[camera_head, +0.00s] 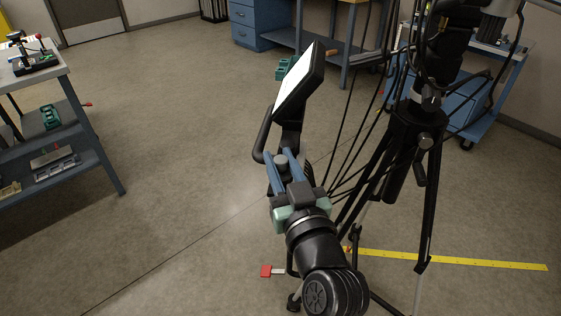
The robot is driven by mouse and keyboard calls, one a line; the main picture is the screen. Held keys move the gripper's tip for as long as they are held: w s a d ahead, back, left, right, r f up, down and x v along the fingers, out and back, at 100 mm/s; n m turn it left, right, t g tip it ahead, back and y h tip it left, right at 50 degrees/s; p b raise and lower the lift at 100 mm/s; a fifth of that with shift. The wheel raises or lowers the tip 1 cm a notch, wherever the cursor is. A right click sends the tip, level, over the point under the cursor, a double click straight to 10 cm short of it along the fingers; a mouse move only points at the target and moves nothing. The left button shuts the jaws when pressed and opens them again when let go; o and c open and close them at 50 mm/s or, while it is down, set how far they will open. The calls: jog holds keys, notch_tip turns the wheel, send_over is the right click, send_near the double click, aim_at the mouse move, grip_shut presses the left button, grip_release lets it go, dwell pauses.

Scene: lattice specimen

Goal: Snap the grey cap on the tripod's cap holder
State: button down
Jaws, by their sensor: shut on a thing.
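My gripper (282,163), with two blue fingers, is at the centre of the view and points away from the camera. It is shut on the grey cap (281,160), a small round piece between the fingers. The black tripod (405,140) stands upright to the right, legs spread on the floor. A tablet-like screen (299,82) on a black mount is just beyond the gripper. I cannot make out the cap holder; it may be hidden by my gripper or the dark parts beyond it.
Black cables (352,110) hang between screen and tripod. A yellow floor strip (470,263) and a red tag (266,271) lie low. A workbench (62,72) stands left, a blue cabinet (262,22) behind, and a blue cart (470,112) right. Floor at left centre is clear.

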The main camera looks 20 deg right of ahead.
aim_at(283, 171)
jog(key=shift+f, duration=0.5)
jog(key=c, duration=0.9)
grip_release()
jog(key=o, duration=0.8)
jog(key=shift+r, duration=0.25)
jog(key=shift+s+a+b, duration=0.15)
jog(key=shift+s+b, duration=0.15)
jog(key=shift+s, duration=0.95)
jog(key=shift+s+a+b, duration=0.1)
jog(key=shift+s+b, duration=0.15)
jog(key=shift+s, duration=1)
jog(key=shift+f, duration=0.1)
